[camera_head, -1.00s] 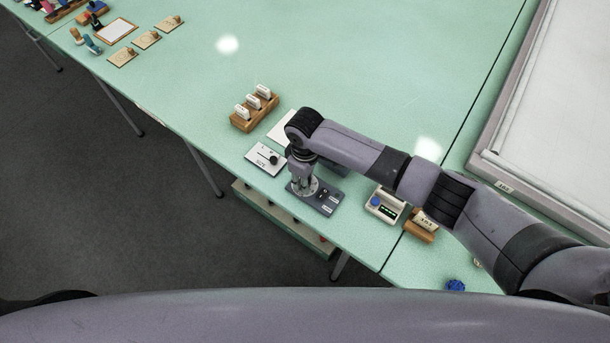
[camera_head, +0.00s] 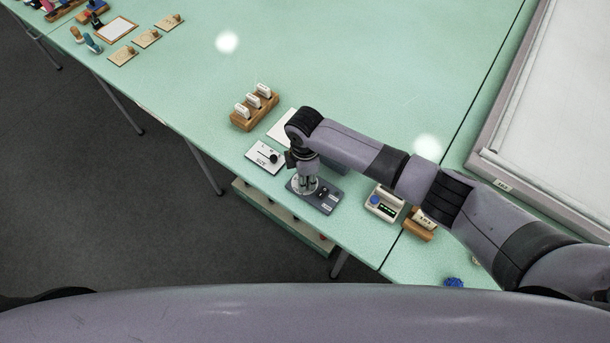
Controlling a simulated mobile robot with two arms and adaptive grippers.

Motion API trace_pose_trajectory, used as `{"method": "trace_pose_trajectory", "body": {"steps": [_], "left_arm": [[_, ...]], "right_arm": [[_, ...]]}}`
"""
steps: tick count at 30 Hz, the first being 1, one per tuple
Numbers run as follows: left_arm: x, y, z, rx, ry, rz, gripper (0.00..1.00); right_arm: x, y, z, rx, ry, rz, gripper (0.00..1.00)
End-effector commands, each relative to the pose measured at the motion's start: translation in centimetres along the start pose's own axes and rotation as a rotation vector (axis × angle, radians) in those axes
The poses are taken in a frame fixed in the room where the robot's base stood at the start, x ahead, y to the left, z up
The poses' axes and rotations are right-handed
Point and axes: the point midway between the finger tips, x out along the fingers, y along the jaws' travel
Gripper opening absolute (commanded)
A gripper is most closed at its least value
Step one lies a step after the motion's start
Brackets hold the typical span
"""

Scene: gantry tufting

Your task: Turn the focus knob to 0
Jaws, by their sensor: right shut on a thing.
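A dark grey panel (camera_head: 322,204) lies near the table's front edge. It bears a pale round dial (camera_head: 296,187), small dark controls and white labels. My right gripper (camera_head: 306,188) points straight down over the dial. It is shut on the knob at the dial's centre. The gripper hides the knob, and the dial's figures are too small to read, so I cannot tell its setting. My left gripper is not in view.
A white SIZE slider plate (camera_head: 264,158) lies just left of the panel. A wooden rack (camera_head: 243,126) with white tags stands behind it. A device with a blue knob (camera_head: 383,206) and a wooden tag holder (camera_head: 419,231) stand to the right. The middle of the green table (camera_head: 330,60) is clear.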

Motion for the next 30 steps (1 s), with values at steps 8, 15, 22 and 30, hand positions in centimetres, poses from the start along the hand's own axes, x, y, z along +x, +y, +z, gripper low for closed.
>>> {"method": "trace_pose_trajectory", "body": {"steps": [8, 15, 22, 30], "left_arm": [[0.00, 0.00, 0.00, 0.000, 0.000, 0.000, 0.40], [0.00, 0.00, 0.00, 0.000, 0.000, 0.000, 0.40], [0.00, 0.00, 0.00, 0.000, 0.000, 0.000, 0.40], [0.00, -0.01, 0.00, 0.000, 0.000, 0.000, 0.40]], "right_arm": [[-0.10, 0.10, -0.04, -0.041, 0.002, 0.003, 0.00], [-0.11, 0.11, -0.04, -0.043, 0.001, 0.003, 0.00], [-0.10, 0.09, -0.03, -0.042, 0.001, 0.003, 0.34], [-0.05, 0.04, -0.02, -0.042, 0.000, 0.001, 0.46]]}}
